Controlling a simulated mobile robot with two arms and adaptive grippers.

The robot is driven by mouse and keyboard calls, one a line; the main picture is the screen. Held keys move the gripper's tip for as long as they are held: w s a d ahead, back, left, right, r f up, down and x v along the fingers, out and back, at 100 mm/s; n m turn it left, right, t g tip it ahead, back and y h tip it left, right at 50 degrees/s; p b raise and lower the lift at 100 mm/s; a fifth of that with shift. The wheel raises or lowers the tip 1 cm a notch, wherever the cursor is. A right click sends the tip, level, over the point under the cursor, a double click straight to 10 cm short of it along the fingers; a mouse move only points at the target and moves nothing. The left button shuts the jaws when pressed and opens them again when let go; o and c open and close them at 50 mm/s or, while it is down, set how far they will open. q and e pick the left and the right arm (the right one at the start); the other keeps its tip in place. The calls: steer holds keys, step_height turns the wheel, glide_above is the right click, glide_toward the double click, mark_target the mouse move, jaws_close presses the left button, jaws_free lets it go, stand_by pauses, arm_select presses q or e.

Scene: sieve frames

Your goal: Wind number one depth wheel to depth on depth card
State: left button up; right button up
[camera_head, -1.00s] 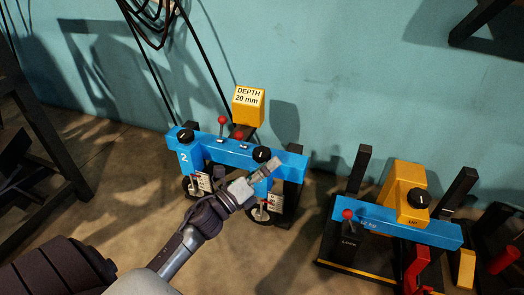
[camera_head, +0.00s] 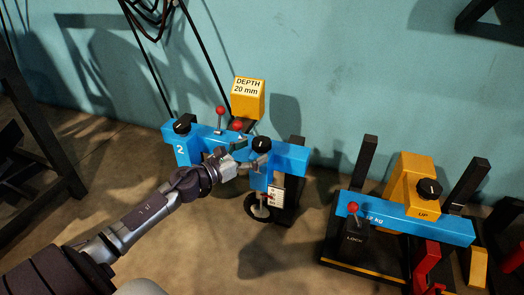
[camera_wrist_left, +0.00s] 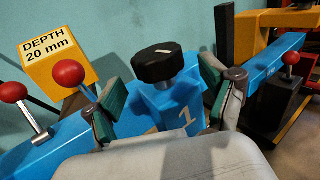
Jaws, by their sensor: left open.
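The number one depth wheel is a black knob (camera_head: 262,145) with a white mark, on top of the blue frame's right unit. In the left wrist view the knob (camera_wrist_left: 158,62) stands above a blue block marked 1. The yellow depth card (camera_head: 248,101) reads DEPTH 20 mm; it also shows in the left wrist view (camera_wrist_left: 60,62). My left gripper (camera_head: 243,160) is open just left of and near the knob. In the left wrist view its fingers (camera_wrist_left: 163,85) stand apart on either side of the knob, with no clear contact. A white scale (camera_head: 275,197) with a red pointer hangs below the unit.
The second knob (camera_head: 182,124) sits at the frame's left, above a 2. Red-balled levers (camera_head: 220,111) stand between the knobs, close to my left gripper. A blue and yellow stand (camera_head: 405,218) with a LOCK lever is at the right. Floor in front is clear.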

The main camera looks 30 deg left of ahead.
mark_target(262, 146)
arm_select(q)
steer(key=shift+x, duration=1.85)
steer(key=c, duration=1.2)
